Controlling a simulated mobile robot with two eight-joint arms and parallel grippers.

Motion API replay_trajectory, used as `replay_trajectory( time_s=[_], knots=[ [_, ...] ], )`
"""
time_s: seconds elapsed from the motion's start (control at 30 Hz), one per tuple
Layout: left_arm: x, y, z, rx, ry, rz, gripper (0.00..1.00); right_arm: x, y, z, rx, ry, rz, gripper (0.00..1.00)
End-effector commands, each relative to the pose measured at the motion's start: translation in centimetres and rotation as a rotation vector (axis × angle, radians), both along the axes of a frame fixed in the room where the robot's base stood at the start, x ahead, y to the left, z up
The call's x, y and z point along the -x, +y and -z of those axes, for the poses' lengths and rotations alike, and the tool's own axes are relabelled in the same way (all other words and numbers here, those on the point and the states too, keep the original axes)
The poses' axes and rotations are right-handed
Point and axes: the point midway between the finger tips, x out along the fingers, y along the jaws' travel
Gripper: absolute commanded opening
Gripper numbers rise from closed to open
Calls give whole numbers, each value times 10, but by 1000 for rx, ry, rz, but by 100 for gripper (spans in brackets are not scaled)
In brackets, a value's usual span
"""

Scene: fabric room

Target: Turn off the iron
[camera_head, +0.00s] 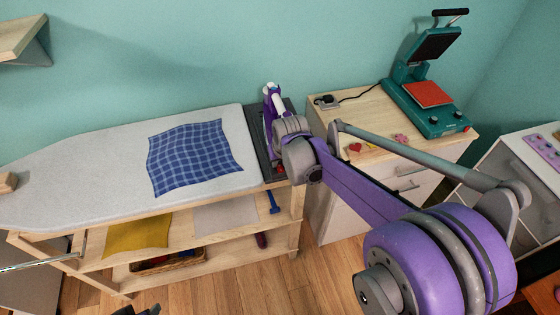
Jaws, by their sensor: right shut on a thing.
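The purple and white iron (268,95) stands on the dark rest plate (261,150) at the right end of the ironing board. My right arm reaches in from the lower right, and my right gripper (280,132) is at the iron, shut on it. The wrist covers the fingertips and much of the iron, so the exact point of grip is hidden.
A blue checked cloth (193,156) lies on the grey ironing board (70,172). Shelves below hold a yellow cloth (137,234) and a basket (168,262). Right of the board stands a wooden cabinet (372,104) with a green heat press (425,95). Wooden floor (225,285) is clear in front.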

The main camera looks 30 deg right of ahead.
Motion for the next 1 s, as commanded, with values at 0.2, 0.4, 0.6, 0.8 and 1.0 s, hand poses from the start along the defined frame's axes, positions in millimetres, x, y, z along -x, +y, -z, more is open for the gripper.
replay_trajectory(
  time_s=[0.2,0.4,0.6,0.8,1.0],
  knots=[
    [0,0,-1,0,-1,0,50,-6,-2,0,-29,119,0,0],
    [0,0,-1,0,0,0,50,-8,-2,1,-57,237,-1,0],
    [0,0,-1,0,0,0,50,-8,-2,1,-60,252,-1,0],
    [0,0,-1,0,0,0,50,-8,-2,1,-61,252,0,38],
    [0,0,-1,0,0,0,50,-8,-2,1,-60,251,0,55]
  ],
)
